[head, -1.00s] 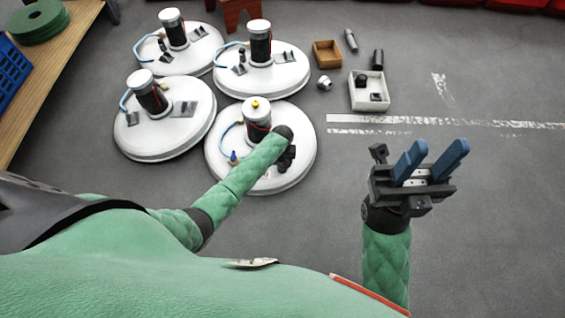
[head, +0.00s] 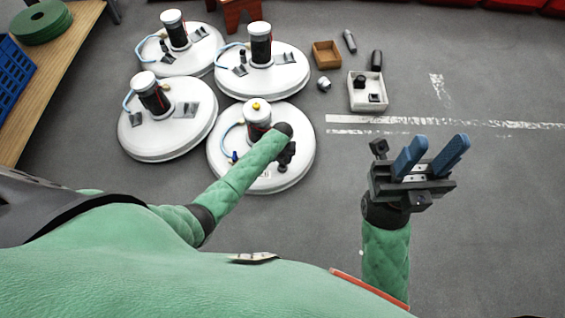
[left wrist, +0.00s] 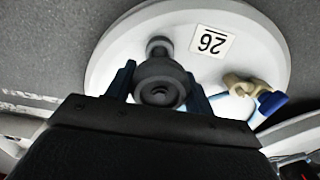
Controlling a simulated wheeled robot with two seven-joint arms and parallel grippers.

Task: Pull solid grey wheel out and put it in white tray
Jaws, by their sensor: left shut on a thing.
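The solid grey wheel (left wrist: 160,80) is a dark grey round part, seen close in the left wrist view over a white tank lid (left wrist: 110,60) with a "26" label. My left gripper (left wrist: 158,82) has a blue finger on either side of it and is shut on it. I cannot tell whether the wheel is still seated. In the head view my left gripper (head: 286,154) is over the right side of the nearest tank (head: 222,165), and my forearm hides part of it. The white tray (head: 368,107) lies on the floor further back. My right gripper (head: 438,146) is open and empty.
A wooden box (head: 326,54), a small grey part (head: 324,84) and dark cylinders (head: 376,60) lie near the tray, which holds dark parts. Other white tanks (head: 165,145) stand behind and left. A blue-handled valve (left wrist: 268,98) is beside the wheel. Floor at right is clear.

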